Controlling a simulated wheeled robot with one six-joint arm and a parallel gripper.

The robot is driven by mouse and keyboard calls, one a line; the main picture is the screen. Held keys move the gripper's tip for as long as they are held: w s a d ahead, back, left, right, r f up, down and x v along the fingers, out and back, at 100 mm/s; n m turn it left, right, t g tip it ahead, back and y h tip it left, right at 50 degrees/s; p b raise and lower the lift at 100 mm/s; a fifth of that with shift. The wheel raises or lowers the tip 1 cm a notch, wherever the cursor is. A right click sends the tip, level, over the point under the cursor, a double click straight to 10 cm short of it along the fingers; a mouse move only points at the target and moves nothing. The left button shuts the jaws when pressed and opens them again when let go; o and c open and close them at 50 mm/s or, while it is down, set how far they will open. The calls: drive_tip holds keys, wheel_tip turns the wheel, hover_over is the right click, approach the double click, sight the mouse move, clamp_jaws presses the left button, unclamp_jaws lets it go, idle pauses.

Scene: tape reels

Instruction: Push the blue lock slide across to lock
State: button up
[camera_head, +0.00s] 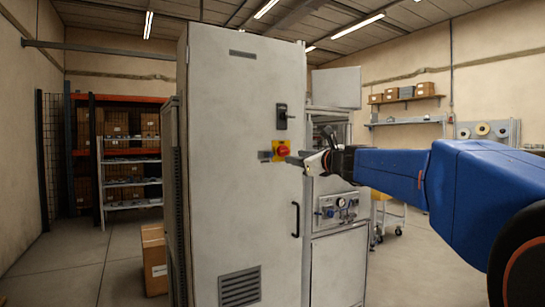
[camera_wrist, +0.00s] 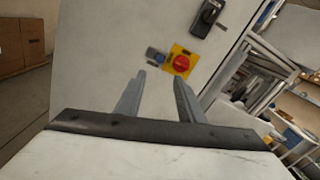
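The blue lock slide (camera_wrist: 152,54) is a small block just left of a yellow plate (camera_wrist: 187,54) with a red rotary knob (camera_wrist: 181,63) in the wrist view. In the head view the slide (camera_head: 264,155) shows small and dark at the left of the yellow plate, on the tall grey cabinet door. My gripper (camera_wrist: 159,77) is open and empty in the wrist view, with its two fingers apart below the slide and knob. In the head view my gripper (camera_head: 298,161) reaches in from the right, near the knob. Whether it touches anything cannot be told.
A black handle latch (camera_head: 282,117) sits above the yellow plate, and a black pull handle (camera_head: 296,220) below it. A machine with gauges (camera_head: 338,207) stands to the right of the cabinet. A cardboard box (camera_head: 154,260) stands on the floor at the left.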

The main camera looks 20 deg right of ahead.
sight(271, 154)
drive_tip(key=w, duration=0.5)
drive_tip(key=w+a, duration=0.1)
drive_tip(key=w, duration=0.4)
drive_tip(key=w+a, duration=0.1)
drive_tip(key=w, duration=0.5)
drive_tip(key=shift+a, duration=0.2)
